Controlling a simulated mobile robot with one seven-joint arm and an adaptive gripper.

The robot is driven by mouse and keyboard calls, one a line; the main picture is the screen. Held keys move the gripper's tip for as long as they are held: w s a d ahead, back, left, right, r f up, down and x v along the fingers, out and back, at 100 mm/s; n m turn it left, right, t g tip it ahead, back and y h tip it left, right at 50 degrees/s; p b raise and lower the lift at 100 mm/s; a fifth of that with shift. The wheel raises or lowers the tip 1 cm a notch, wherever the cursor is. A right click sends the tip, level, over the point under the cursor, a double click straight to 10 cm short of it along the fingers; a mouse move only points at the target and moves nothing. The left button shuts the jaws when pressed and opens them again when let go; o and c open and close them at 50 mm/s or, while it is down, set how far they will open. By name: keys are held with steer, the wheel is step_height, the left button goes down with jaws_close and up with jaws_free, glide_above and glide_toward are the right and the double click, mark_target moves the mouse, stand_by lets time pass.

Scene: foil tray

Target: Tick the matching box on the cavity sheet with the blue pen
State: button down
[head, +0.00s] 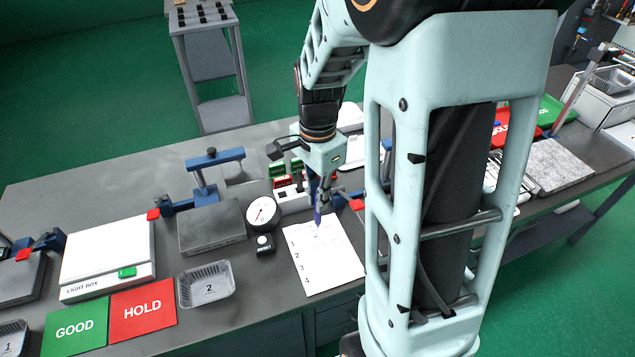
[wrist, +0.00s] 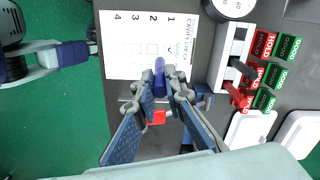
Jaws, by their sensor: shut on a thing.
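The cavity sheet (head: 325,262) lies flat on the table, with numbers 1 to 4 along one edge. In the wrist view the sheet (wrist: 125,68) shows a row of small boxes, and a blue mark like a tick is at the box by 1. My gripper (head: 320,203) is shut on the blue pen (head: 317,217). In the wrist view my gripper (wrist: 162,92) holds the pen (wrist: 159,76) over the sheet, its tip end near the boxes for 1 and 2. I cannot tell whether the tip touches the paper.
A foil tray marked 2 (head: 206,286) stands left of the sheet, near the green GOOD card (head: 76,325) and red HOLD card (head: 143,311). A dial gauge (head: 263,214) and small black block (head: 265,245) are close to the sheet. A light box (head: 108,258) is further left.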

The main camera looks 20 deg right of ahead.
step_height(320, 180, down, 6)
steer(key=s+b, duration=0.1)
steer(key=b, duration=0.2)
steer(key=shift+s+a+b, duration=0.15)
steer(key=shift+s+b, duration=0.05)
steer(key=shift+b, duration=0.1)
stand_by(0.4)
steer(key=shift+f, duration=0.3)
stand_by(1.2)
steer(key=shift+s, duration=0.2)
stand_by(0.5)
steer(key=shift+s+d, duration=0.15)
steer(key=shift+d, duration=0.1)
steer(key=shift+w+d, duration=0.25)
steer(key=shift+w, duration=0.25)
stand_by(1.2)
step_height(320, 180, up, 6)
steer(key=p, duration=0.4)
steer(key=shift+p, duration=0.4)
